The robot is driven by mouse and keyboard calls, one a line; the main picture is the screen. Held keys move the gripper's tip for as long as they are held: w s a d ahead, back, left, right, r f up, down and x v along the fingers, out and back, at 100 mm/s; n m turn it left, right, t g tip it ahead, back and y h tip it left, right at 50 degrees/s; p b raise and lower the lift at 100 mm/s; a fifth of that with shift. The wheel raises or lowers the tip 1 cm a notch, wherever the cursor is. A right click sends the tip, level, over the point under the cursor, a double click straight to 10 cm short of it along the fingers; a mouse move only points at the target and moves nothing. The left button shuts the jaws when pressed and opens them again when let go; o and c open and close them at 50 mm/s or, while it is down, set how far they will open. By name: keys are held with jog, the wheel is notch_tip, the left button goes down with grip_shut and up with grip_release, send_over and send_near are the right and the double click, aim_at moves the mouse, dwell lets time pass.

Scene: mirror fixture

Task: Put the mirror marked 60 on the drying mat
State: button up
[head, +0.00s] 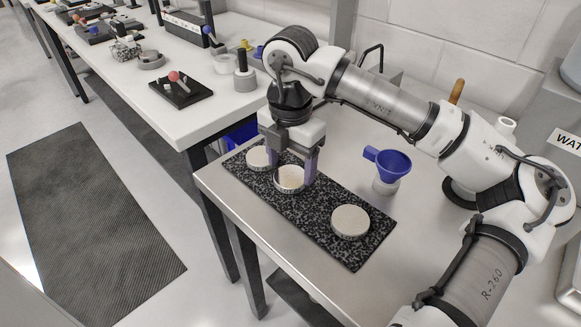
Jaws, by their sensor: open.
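Three round, pale discs that look like mirrors rest on a black speckled slab or mat (323,222) on the near steel table: a far-left disc (258,158), a middle disc (289,183) and a near-right disc (350,221). I cannot read the number 60 on any of them. My gripper (295,173) points down at the middle disc with its purple-grey fingers apart, one on each side of it. I cannot tell whether the fingers touch it. Whether the speckled surface is the drying mat is unclear.
A blue funnel (388,162) on a pale jar stands right of the speckled surface. A white bench (200,108) at the back left holds a black stand with a red ball (181,90) and other gear. A dark ribbed floor mat (90,225) lies left.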

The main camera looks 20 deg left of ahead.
aim_at(290, 176)
notch_tip(290, 176, up, 10)
jog(key=shift+r+b, duration=0.15)
jog(key=shift+b, duration=0.25)
dwell(0.3)
